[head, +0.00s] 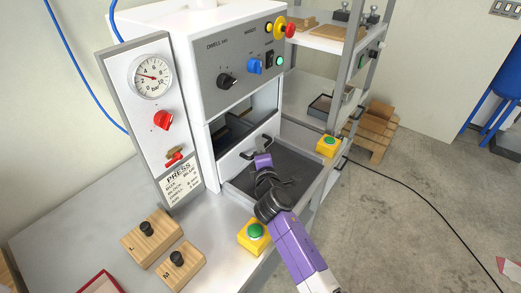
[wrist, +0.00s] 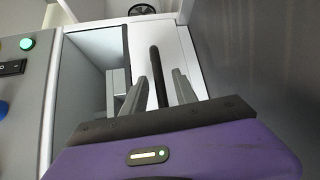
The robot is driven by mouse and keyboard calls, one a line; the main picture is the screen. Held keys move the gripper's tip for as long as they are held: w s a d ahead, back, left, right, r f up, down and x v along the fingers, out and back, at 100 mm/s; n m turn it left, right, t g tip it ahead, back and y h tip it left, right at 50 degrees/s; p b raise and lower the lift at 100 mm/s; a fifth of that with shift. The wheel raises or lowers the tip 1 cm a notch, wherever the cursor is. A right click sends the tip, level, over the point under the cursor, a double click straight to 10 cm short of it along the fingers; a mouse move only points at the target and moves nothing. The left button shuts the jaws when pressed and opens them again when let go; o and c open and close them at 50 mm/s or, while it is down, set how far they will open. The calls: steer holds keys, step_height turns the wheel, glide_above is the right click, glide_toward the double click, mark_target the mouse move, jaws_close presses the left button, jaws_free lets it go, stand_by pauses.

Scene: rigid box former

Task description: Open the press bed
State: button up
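The press (head: 234,70) is a white cabinet with a grey control panel and an opening below it. A white front panel (head: 231,163) with a dark bar handle (head: 258,146) closes the lower part of the opening; the handle also shows in the wrist view (wrist: 156,72). My purple gripper (head: 263,160) is at this handle. In the wrist view my two grey fingers (wrist: 159,95) stand apart, one on each side of the dark bar, with gaps visible. Whether the fingertips touch the bar is unclear.
A dark recessed tray (head: 240,190) lies in front of the panel, below my arm. Yellow boxes with green buttons stand at its near corner (head: 254,237) and far corner (head: 328,146). Wooden blocks (head: 150,238) lie on the bench at left. Shelves (head: 318,39) stand behind; floor at right is mostly clear.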

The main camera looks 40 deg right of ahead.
jaws_close()
stand_by(1.4)
